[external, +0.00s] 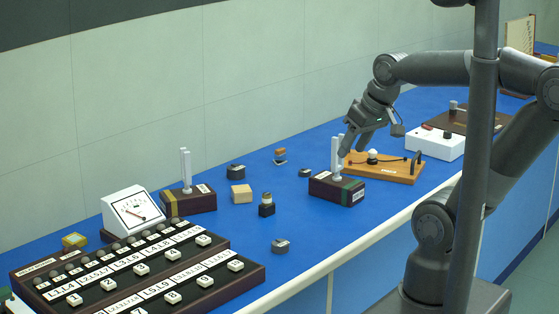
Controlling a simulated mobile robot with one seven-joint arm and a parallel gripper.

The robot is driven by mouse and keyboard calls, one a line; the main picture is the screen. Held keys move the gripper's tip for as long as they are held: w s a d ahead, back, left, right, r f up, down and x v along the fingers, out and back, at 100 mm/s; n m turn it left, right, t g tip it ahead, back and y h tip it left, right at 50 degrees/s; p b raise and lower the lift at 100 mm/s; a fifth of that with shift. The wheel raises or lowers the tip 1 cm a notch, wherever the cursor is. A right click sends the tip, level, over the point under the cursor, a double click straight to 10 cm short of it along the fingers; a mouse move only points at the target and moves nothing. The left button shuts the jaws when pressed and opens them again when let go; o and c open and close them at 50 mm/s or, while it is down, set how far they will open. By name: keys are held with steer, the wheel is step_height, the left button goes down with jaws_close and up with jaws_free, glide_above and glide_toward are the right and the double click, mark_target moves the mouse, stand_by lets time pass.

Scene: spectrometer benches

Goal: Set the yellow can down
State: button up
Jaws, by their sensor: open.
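No thing in the external view is plainly a yellow can. A small yellow item (75,240) lies at the far left behind the switch board, too small to tell its shape. My gripper (352,150) is open, at the right over the bench, pointing down. It is close to the white upright posts of a dark block with a green band (336,188) and to a wooden board (385,172) with a white bulb. I cannot tell whether it touches either, and nothing shows clearly between its fingers.
The blue bench (225,255) carries a white dial meter (134,211), a black switch board (150,275) and a second dark block with posts (188,201). Several small blocks, including a tan one (241,193), lie mid-bench. Clear blue surface lies between them and along the front edge.

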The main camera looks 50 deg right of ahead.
steer(key=w+a+f+m+g+y, duration=0.3)
steer(key=w+f+m+y, duration=0.1)
steer(key=f+m, duration=0.15)
steer(key=m+t+y, duration=0.5)
steer(key=m+t, duration=0.2)
steer(key=m, duration=1.4)
glide_toward(269, 194)
steer(key=shift+w+a+f, duration=0.1)
steer(key=shift+a, duration=0.4)
steer(key=shift+w+a+f, duration=0.1)
steer(key=shift+a+f, duration=0.05)
steer(key=shift+a, duration=0.3)
steer(key=shift+t, duration=0.3)
steer(key=x, duration=1)
steer(key=shift+w+f, duration=0.3)
steer(key=shift+f, duration=0.1)
steer(key=shift+d, duration=0.1)
steer(key=shift+c, duration=0.4)
jaws_close()
steer(key=shift+r, duration=0.1)
